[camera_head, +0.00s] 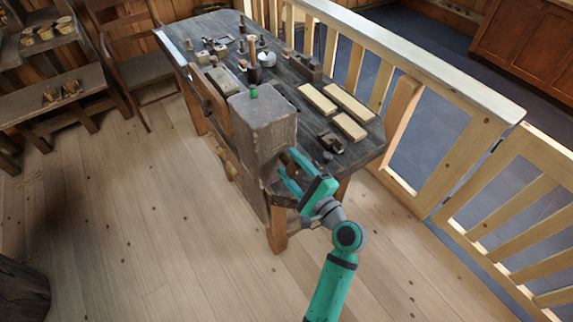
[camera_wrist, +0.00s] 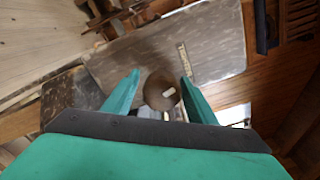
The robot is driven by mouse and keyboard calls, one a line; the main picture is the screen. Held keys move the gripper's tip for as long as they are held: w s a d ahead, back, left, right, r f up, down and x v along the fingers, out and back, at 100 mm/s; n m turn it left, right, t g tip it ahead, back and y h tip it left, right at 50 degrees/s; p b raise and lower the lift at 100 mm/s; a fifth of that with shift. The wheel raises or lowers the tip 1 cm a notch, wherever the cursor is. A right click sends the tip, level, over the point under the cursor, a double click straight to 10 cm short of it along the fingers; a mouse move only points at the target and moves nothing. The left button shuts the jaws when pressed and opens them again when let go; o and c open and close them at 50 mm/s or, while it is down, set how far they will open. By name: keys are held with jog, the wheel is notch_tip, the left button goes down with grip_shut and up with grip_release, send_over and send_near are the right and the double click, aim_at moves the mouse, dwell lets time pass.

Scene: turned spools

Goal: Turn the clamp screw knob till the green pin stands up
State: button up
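The clamp screw knob (camera_wrist: 157,101) is a round brown end with a pale mark. It shows between my two fingers in the wrist view, near the right finger and with a gap to the left one. My gripper (camera_wrist: 160,78) is open, its teal fingers apart; in the head view my gripper (camera_head: 288,168) is at the right side of a big grey-brown block (camera_head: 265,122) at the bench's near end. There the knob is mostly hidden by the fingers. A small green pin (camera_head: 253,91) shows on the block's top; its exact tilt is too small to tell.
The dark workbench (camera_head: 290,98) carries pale wooden bars (camera_head: 350,103), a small plane (camera_head: 330,142) and several tools. A wooden railing (camera_head: 410,60) runs along its right side. A chair (camera_head: 140,65) and shelves stand at left. The floor in front is clear.

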jog(key=shift+a+r, duration=0.1)
jog(key=shift+a, duration=0.1)
jog(key=v, duration=1.1)
jog(key=shift+w, duration=0.1)
dwell(0.8)
jog(key=s+f+n+g+h, duration=0.1)
jog(key=s+f+n+h, duration=0.1)
jog(key=s+f+h, duration=0.5)
jog(key=s+f+n+h, duration=0.15)
jog(key=s+f, duration=0.35)
jog(key=f, duration=0.5)
jog(key=s+a+r+n+t+h, duration=0.1)
jog(key=s+r+n, duration=0.3)
jog(key=s, duration=0.5)
jog(key=s+a+r+n+h, duration=0.1)
jog(key=s+a+r+n, duration=0.3)
jog(key=s+n, duration=0.5)
jog(key=shift+s+a+r+t, duration=0.35)
jog(key=shift+r+t, duration=0.05)
